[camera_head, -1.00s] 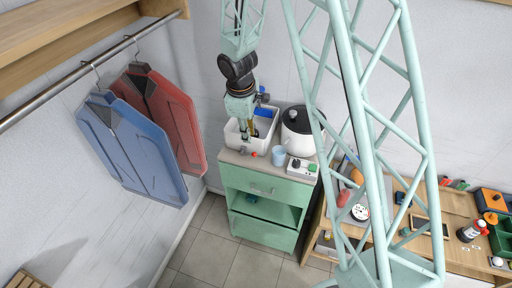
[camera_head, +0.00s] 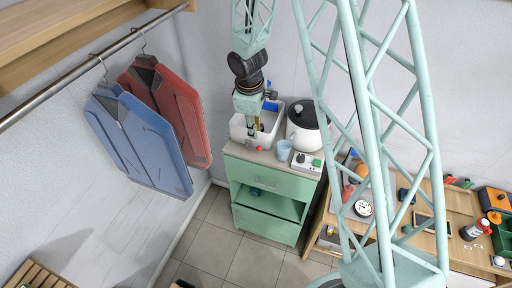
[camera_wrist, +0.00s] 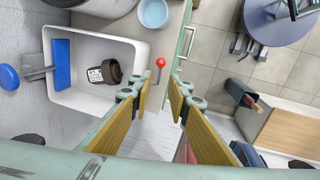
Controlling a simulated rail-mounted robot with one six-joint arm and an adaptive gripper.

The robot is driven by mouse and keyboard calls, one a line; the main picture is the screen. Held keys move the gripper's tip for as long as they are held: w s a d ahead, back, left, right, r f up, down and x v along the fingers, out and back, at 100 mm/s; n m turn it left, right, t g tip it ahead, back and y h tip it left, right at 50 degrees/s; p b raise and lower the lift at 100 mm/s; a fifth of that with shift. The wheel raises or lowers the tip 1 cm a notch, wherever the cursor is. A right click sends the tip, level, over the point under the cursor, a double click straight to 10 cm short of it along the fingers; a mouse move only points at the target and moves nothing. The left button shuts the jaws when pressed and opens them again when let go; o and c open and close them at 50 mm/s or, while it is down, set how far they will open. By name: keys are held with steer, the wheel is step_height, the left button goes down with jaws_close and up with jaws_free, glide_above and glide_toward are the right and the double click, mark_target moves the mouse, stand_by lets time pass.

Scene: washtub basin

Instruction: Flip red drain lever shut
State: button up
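The drain lever's red ball knob (camera_wrist: 160,62) shows in the wrist view beside the right wall of the white washtub basin (camera_wrist: 88,34). A short pale stem runs from the knob toward the gap between my fingertips. My gripper (camera_wrist: 159,98) is open, with a yellow-padded finger on each side of that gap and nothing held. The knob lies just beyond the fingertips in the picture; no contact shows. In the head view, the red knob (camera_head: 258,149) is at the basin's front, just below my gripper (camera_head: 253,133). The basin (camera_head: 237,129) is partly hidden by my arm.
A dark brown labelled object (camera_wrist: 106,72) lies in the basin, near a blue plate (camera_wrist: 62,64). A light-blue cup (camera_head: 284,150), a white pot with black lid (camera_head: 303,128) and a small switch box (camera_head: 307,161) stand right of the lever on the green cabinet (camera_head: 270,183).

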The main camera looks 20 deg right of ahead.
steer(key=shift+w+d+f+b, duration=0.25)
steer(key=shift+f+b, duration=0.35)
steer(key=shift+f, duration=1.45)
steer(key=shift+w+d+f+b, duration=0.1)
steer(key=shift+w+f+b, duration=0.4)
steer(key=shift+f, duration=1.6)
steer(key=shift+w+d+f+b, duration=0.2)
steer(key=shift+f+b, duration=0.5)
steer(key=shift+f, duration=1.35)
jaws_close()
